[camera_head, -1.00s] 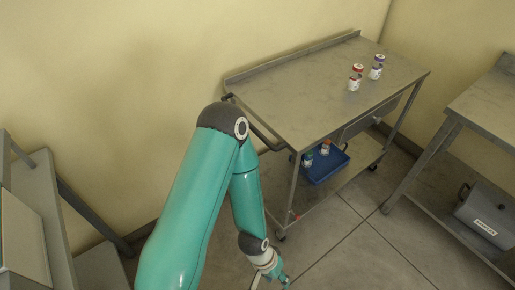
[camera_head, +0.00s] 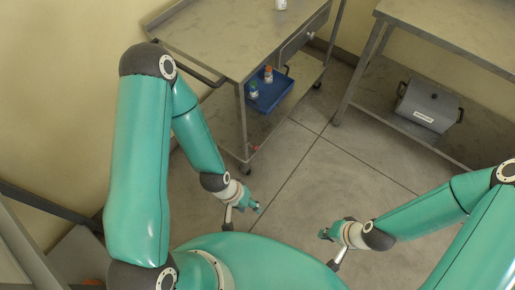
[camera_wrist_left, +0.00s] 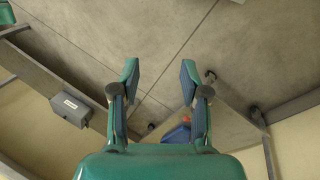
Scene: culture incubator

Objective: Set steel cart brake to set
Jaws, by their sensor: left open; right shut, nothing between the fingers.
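The steel cart (camera_head: 222,48) stands at the upper left of the head view, with a drawer and a lower shelf. A small red part (camera_head: 254,148) shows low on its near leg, above a caster (camera_head: 245,169); it is too small to tell its setting. My left gripper (camera_head: 259,208) is over the floor, below and apart from that caster. In the left wrist view its fingers (camera_wrist_left: 159,82) are open and empty, with cart casters (camera_wrist_left: 210,76) beyond. My right gripper (camera_head: 323,234) is shut and empty over the floor to the right.
A blue bin (camera_head: 272,96) with small bottles sits on the cart's lower shelf. A second steel table (camera_head: 460,40) stands at right, with a grey case (camera_head: 428,106) on its lower shelf. The floor (camera_head: 310,165) between them is clear.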

